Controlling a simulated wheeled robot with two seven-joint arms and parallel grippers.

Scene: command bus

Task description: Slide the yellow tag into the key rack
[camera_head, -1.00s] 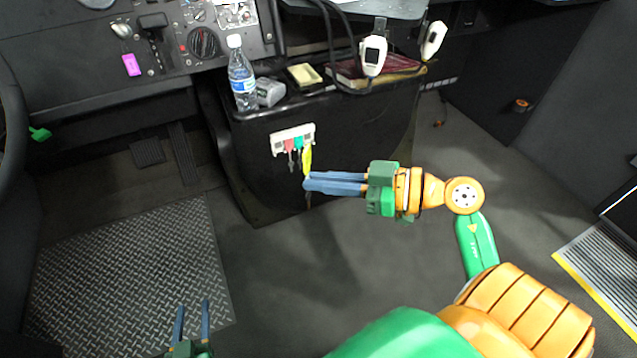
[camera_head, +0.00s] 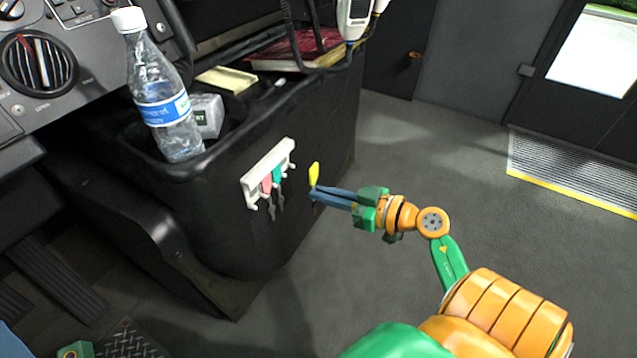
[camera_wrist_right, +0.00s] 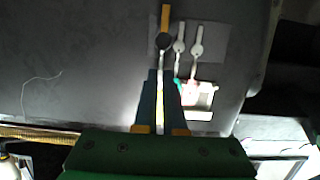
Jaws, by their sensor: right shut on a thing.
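The white key rack (camera_head: 250,186) is fixed to the side of the black console. A pink tag (camera_head: 267,184) and a teal tag (camera_head: 277,173) hang in it with keys below. My right gripper (camera_head: 316,193) is shut on the yellow tag (camera_head: 314,173), upright and apart from the rack, right of its right end. In the right wrist view, a yellow strip (camera_wrist_right: 160,116) shows between the fingers, and the rack (camera_wrist_right: 205,98) lies right of them. The yellow tag's lower part is hidden by the fingers. Part of my left gripper shows at the bottom left; its fingertips are unclear.
A water bottle (camera_head: 165,105), a grey box (camera_head: 208,114), a yellow pad (camera_head: 226,80) and a red book (camera_head: 297,50) are on the console (camera_head: 225,220). A handset (camera_head: 354,18) hangs above the book. The floor (camera_head: 440,170) right of the console is clear.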

